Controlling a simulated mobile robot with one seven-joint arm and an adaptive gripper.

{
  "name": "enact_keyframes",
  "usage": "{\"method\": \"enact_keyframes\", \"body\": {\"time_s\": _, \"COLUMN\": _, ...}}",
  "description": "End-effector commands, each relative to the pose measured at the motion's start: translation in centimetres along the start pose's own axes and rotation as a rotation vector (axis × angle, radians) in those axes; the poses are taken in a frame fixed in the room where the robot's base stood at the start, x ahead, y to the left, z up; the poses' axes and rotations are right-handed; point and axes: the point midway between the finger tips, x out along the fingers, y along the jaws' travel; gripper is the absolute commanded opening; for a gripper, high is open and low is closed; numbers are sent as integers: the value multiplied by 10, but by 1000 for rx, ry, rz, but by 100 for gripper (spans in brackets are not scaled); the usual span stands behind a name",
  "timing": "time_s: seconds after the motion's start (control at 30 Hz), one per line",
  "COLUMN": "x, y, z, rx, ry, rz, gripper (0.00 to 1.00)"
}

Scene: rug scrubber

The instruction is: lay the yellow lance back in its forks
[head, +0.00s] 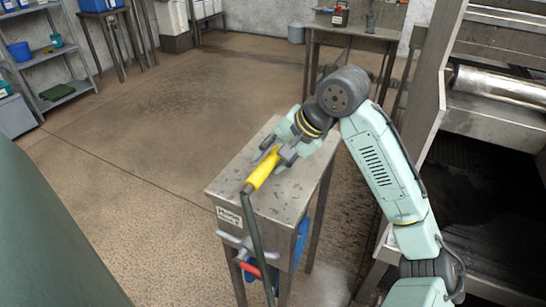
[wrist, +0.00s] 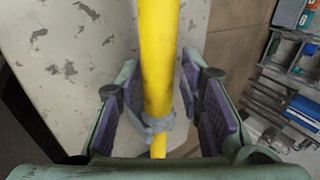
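The yellow lance (head: 262,171) lies over the front part of the narrow metal stand top (head: 238,172), with a dark hose (head: 257,240) hanging from its near end. My gripper (head: 277,153) is at the lance's far part. In the wrist view the lance (wrist: 158,60) passes between my gripper's two purple finger pads (wrist: 170,112). The pads stand apart, with a visible gap on the right of the lance. A grey fork-like piece (wrist: 156,128) sits at the lance between the fingers. I cannot tell whether the lance rests fully in it. The other fork is not clear.
A steel machine with a roller (head: 500,86) stands on the right. A shelf (head: 50,62) is at the far left. The floor left of the stand is clear.

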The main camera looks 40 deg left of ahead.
Motion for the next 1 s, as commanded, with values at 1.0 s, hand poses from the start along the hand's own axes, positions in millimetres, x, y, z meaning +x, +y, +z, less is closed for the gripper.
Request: {"method": "enact_keyframes", "body": {"time_s": 1.0, "x": -91, "y": 0, "z": 0, "rx": 1, "ry": 0, "rz": 2, "gripper": 48}}
